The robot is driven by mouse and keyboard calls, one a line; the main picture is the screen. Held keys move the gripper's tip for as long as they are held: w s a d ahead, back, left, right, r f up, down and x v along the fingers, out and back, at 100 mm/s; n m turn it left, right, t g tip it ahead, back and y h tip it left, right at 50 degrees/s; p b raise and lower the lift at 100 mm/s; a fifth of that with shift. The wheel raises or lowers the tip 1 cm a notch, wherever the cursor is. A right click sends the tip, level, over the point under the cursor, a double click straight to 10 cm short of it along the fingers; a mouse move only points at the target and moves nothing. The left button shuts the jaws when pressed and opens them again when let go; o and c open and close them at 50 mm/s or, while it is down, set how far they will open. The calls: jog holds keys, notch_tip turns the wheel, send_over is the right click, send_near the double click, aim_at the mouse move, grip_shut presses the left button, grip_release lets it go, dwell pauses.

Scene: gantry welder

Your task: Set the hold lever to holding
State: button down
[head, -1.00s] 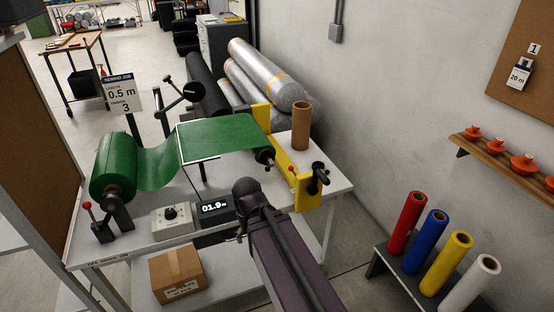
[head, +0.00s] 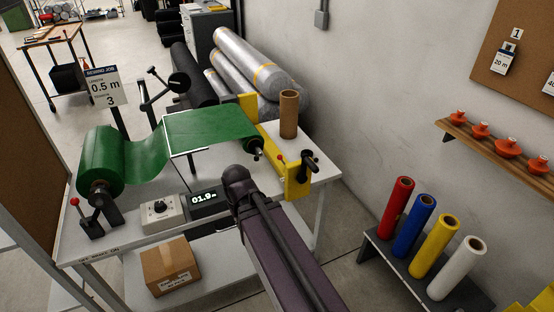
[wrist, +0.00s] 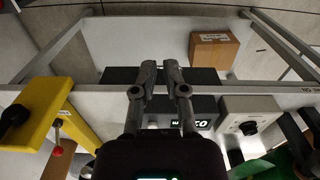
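Two small red-knobbed levers show on the winding bench (head: 130,238); I cannot tell which is the hold lever. One red-knobbed lever (head: 77,206) stands beside the green roll at the front left. The other red knob (head: 281,157) is by the yellow bracket (head: 297,180) at the right, near a black crank handle (head: 310,160). That right red knob also shows at lower left in the wrist view (wrist: 58,151). My gripper (wrist: 159,67) points down over the bench's front edge by the display, apart from both levers. Its fingers have a narrow gap and hold nothing.
Green sheet (head: 205,135) runs from the green roll (head: 100,165) across the bench. A dial box (head: 162,212) and a display (head: 207,199) reading 01.9 stand in front. A cardboard tube (head: 289,114) stands at the right. A cardboard box (head: 170,266) is on the lower shelf.

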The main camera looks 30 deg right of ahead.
jog(key=w+d+r+n+p, duration=0.45)
jog(key=w+d+n, duration=0.35)
jog(key=w, duration=0.4)
notch_tip(320, 180, up, 5)
jog(key=n+p, duration=0.5)
jog(key=n, duration=0.2)
send_over(283, 162)
jog(key=a, duration=0.3)
jog(key=shift+w+a+t, duration=0.15)
jog(key=shift+w+t, duration=0.05)
jog(key=shift+t, duration=0.1)
jog(key=shift+f, duration=0.1)
notch_tip(283, 162, down, 10)
jog(key=b, duration=1)
jog(key=shift+w+a, duration=0.2)
jog(key=shift+w, duration=0.15)
jog(key=shift+a+r+y, duration=0.15)
jog(key=shift+r+y, duration=0.05)
jog(key=shift+y, duration=0.1)
